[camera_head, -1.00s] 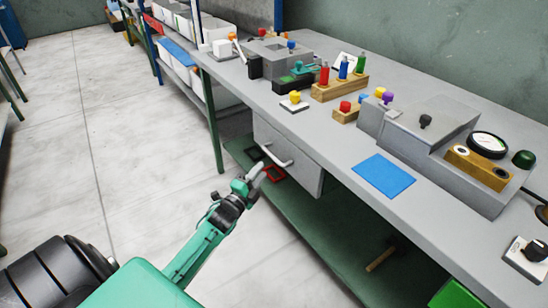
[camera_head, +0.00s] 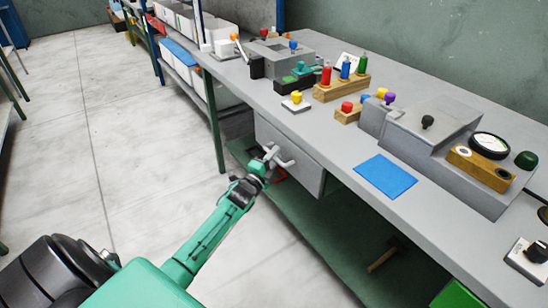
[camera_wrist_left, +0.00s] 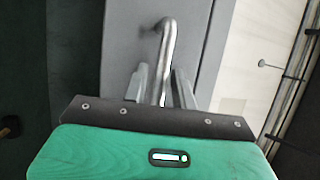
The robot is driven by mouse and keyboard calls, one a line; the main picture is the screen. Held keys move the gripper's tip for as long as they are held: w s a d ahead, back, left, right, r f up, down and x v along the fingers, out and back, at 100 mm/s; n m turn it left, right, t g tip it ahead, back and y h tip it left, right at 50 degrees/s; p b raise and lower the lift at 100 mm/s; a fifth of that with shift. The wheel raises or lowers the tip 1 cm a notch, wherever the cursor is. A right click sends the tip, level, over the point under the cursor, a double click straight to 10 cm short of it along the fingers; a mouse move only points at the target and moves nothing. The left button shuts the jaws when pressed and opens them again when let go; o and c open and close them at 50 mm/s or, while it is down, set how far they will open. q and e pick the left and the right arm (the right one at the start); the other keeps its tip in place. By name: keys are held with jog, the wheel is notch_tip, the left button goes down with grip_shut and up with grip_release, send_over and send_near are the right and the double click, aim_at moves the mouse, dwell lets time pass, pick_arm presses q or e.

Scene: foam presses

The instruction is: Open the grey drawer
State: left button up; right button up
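The grey drawer (camera_head: 308,172) hangs under the workbench top and looks shut. Its silver bar handle (camera_head: 284,160) is on the front; in the left wrist view the drawer front (camera_wrist_left: 205,40) and the handle (camera_wrist_left: 167,45) fill the upper middle. My left gripper (camera_head: 272,155) is at the handle. In the left wrist view its two fingers (camera_wrist_left: 161,85) stand apart, one on each side of the handle bar, with small gaps visible. Contact with the bar cannot be made out. My right gripper is not in view.
The grey workbench top (camera_head: 335,135) above holds a blue mat (camera_head: 385,176), a wooden block with coloured handles (camera_head: 342,88) and grey boxes. A green lower shelf (camera_head: 325,235) lies below the drawer. A green table leg (camera_head: 215,125) stands left. The floor at left is clear.

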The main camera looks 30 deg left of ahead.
pick_arm(q)
grip_shut()
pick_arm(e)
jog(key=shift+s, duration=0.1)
pick_arm(q)
jog(key=shift+s, duration=0.1)
